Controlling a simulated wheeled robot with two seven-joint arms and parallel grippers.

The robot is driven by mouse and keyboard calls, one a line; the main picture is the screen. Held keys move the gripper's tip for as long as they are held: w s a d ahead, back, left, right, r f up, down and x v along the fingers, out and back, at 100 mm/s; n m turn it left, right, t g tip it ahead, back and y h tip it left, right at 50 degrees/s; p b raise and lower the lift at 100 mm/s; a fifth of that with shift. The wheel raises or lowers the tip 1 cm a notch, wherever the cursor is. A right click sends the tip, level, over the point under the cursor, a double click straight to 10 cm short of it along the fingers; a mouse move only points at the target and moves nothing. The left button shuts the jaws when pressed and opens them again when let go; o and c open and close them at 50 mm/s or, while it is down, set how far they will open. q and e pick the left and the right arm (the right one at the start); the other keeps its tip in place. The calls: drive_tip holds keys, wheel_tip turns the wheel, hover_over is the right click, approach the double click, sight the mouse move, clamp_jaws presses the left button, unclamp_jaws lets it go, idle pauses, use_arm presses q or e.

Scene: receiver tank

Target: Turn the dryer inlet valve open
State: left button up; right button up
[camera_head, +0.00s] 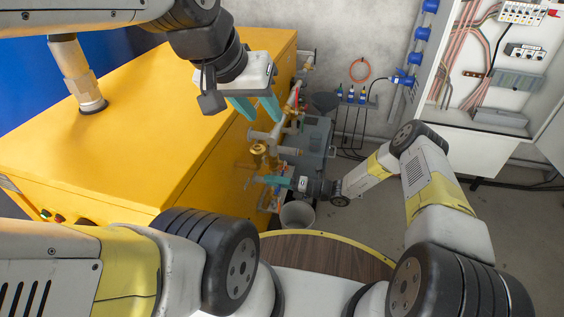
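Pipework with valves runs along the right side of the yellow cabinet (130,125). A brass round fitting (258,149) sits on it, and a red part (294,96) shows higher up. I cannot tell which of these is the dryer inlet valve, or its handle's position. My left gripper (257,112) is open and empty above the cabinet's right edge, its two teal fingers pointing down and apart. My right gripper (265,180) reaches in from the right, low beside the pipework and just below the brass fitting. Its teal fingers are small, and their gap is unclear.
A grey unit (316,140) stands right of the pipes. A grey bucket (297,215) is on the floor below my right gripper. Floor is free at the right.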

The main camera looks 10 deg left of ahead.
drive_tip(key=d, duration=0.7)
drive_tip(key=shift+s+d, duration=0.15)
drive_tip(key=shift+d, duration=0.25)
idle(2.1)
